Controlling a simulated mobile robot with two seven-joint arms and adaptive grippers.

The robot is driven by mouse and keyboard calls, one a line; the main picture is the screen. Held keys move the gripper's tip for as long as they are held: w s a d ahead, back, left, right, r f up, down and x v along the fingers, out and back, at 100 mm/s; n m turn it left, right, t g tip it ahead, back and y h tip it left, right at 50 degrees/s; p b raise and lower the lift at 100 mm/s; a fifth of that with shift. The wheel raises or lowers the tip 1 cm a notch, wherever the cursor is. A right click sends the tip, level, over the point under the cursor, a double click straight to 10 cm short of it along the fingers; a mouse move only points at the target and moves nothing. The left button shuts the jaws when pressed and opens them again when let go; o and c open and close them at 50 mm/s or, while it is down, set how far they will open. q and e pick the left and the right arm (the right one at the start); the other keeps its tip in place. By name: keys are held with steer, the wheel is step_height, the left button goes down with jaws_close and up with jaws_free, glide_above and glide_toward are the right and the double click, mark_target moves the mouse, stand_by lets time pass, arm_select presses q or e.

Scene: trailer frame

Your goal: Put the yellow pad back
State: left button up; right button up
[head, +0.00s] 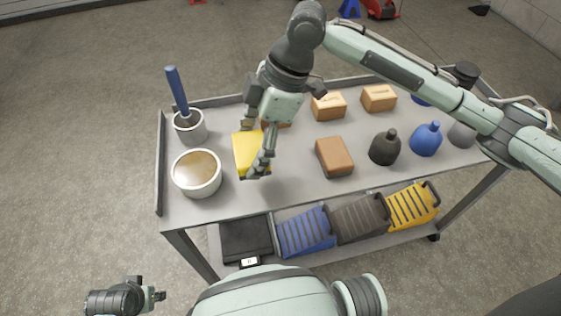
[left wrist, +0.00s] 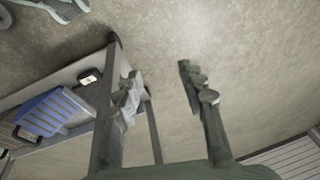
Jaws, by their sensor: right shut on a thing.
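The yellow pad (head: 247,154) is at the left part of the cart's top, just right of the round bowl. My right gripper (head: 256,152) reaches down over it and is shut on it, with its fingers on either side. I cannot tell whether the pad touches the cart top or is slightly above it. My left gripper (head: 158,296) is low at the front left, away from the cart. In the left wrist view its two fingers (left wrist: 160,95) are wide apart with nothing between them.
On the cart top (head: 300,172) are a bowl (head: 197,173), a pot with a blue-handled tool (head: 189,126), a brown block (head: 334,156), tan blocks (head: 328,106), and dark and blue bottles (head: 426,139). The lower shelf holds a black scale (head: 246,238) and slotted blue (head: 306,231), dark and yellow (head: 411,205) pieces.

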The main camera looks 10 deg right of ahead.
glide_above(274, 173)
steer(key=d, duration=0.1)
steer(key=f, duration=0.3)
steer(key=shift+d+f, duration=0.2)
steer(key=shift+f, duration=0.1)
step_height(274, 173, down, 3)
steer(key=shift+f, duration=0.5)
arm_select(q)
steer(key=shift+w+r, duration=0.2)
steer(key=shift+r, duration=0.55)
arm_select(e)
steer(key=shift+f, duration=0.1)
steer(key=o, duration=1)
arm_select(q)
steer(key=shift+s+a+f, duration=0.1)
steer(key=shift+s+f, duration=0.1)
steer(key=shift+f, duration=0.15)
